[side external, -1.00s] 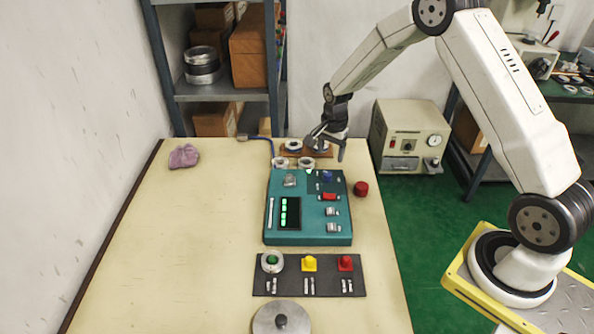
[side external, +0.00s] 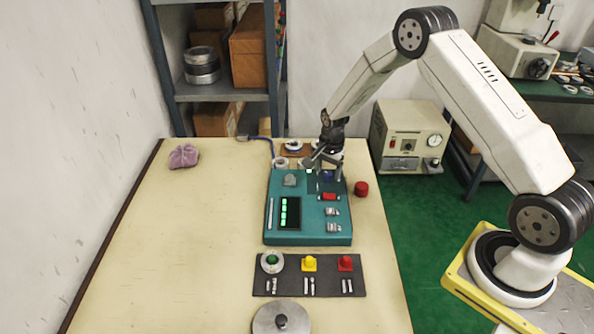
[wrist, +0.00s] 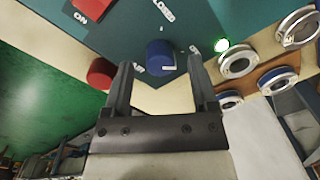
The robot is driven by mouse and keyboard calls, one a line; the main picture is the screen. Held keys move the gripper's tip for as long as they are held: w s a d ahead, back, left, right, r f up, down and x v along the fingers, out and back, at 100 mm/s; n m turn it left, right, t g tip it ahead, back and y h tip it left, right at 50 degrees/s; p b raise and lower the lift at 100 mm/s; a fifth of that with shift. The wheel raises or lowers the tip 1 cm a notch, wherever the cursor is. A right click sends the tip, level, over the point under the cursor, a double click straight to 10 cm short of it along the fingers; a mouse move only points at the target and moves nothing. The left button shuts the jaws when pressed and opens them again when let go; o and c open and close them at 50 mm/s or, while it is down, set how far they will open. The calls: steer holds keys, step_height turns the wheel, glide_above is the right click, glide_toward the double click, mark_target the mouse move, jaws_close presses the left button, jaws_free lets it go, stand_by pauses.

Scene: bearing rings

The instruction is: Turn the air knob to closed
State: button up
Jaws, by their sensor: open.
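The air knob appears to be the blue knob (wrist: 159,55) on the teal panel (side external: 312,233). In the wrist view it shows a pale pointer mark and stands among small white labels, one of them cut off and seeming to read "closed". My gripper (wrist: 160,70) is open, with one finger on each side of the knob in that view. I cannot tell whether the fingers touch it. In the side view my gripper (side external: 329,173) is over the panel's back right corner, and its fingers partly cover the blue knob (side external: 327,176).
A red switch (side external: 329,197) is just in front of the knob. A red cylinder (side external: 361,189) stands right of the panel. Several bearing rings (wrist: 238,62) lie behind the panel. A dark strip (side external: 308,288) with coloured buttons lies in front. The table's left side is mostly clear.

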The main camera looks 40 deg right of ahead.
steer(key=shift+f, duration=0.5)
jaws_close()
